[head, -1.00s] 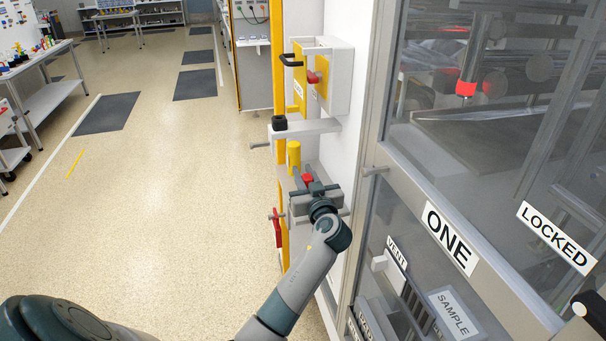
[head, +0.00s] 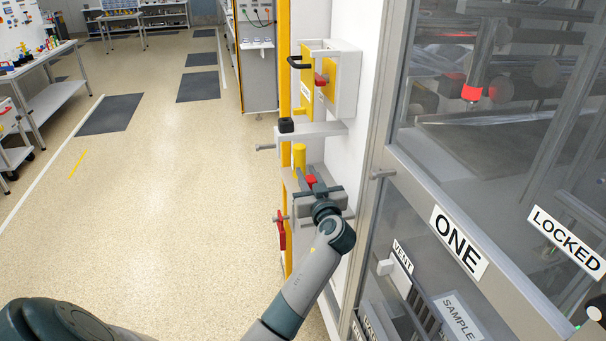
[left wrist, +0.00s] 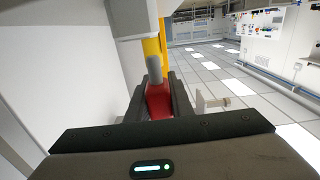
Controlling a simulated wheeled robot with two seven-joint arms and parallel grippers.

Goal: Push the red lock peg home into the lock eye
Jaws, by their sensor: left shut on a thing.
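My left gripper (head: 314,188) is at the grey block on the side of the machine, its fingers shut on a red piece (head: 311,180) that looks like the lock peg. In the left wrist view the red piece (left wrist: 158,101) sits between the two dark fingers, with a grey round pin (left wrist: 154,69) just beyond it. A yellow post (head: 299,157) stands right behind the gripper. I cannot make out the lock eye or how deep the peg sits; the gripper and block hide that. My right gripper is not in view.
A red hanging piece (head: 281,231) is below left. The glazed door marked ONE (head: 458,243) is close on the right. The floor at left is clear.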

